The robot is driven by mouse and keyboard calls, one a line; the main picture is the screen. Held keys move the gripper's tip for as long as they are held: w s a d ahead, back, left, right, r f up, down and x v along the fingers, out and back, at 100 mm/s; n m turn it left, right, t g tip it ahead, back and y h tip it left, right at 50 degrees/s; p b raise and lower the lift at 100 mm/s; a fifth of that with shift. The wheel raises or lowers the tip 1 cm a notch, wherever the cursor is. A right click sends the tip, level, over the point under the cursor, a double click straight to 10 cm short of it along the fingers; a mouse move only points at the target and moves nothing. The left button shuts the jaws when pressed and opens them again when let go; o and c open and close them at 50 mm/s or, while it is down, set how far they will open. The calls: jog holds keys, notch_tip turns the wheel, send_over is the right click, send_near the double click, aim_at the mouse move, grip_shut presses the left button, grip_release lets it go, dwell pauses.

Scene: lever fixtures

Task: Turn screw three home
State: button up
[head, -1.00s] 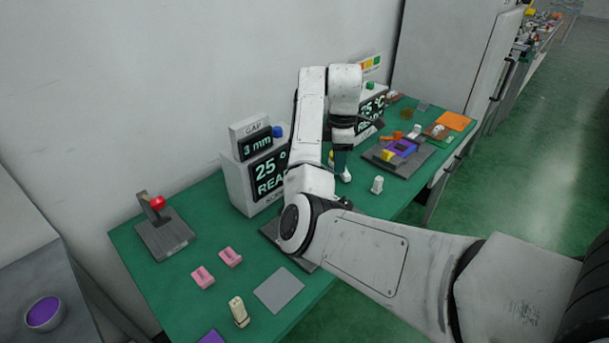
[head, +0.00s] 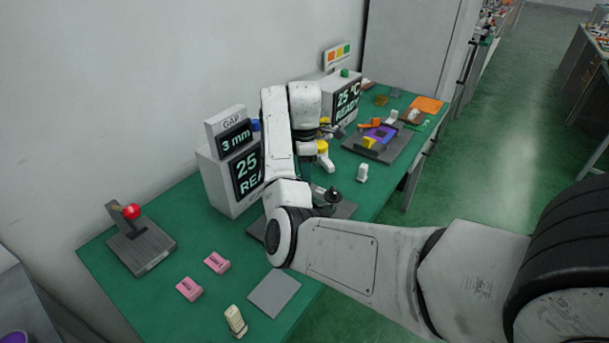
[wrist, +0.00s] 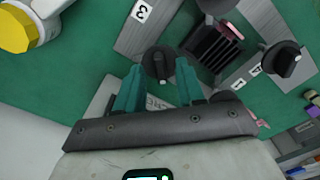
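Screw three appears to be the black knob (wrist: 160,64) beside the label "3" (wrist: 140,12) on a grey plate, in the wrist view. My gripper (wrist: 158,72) has its two teal fingers apart, with the knob between the fingertips in the picture. I cannot tell whether they touch it. Another black knob (wrist: 284,62) stands on a grey plate at the right. In the head view my arm covers much of the fixture; one dark round knob (head: 334,196) shows beside it. The fingertips are hidden there.
A grey display box (head: 215,180) reads 3 mm and 25. A red-knobbed lever (head: 131,212), pink blocks (head: 217,262), a cream piece (head: 235,320) and a grey square plate (head: 274,293) lie at the front left. In the wrist view, a yellow-capped white part (wrist: 18,32) is at upper left.

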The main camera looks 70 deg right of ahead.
jog(key=shift+f, duration=0.75)
jog(key=shift+c, duration=0.3)
grip_shut()
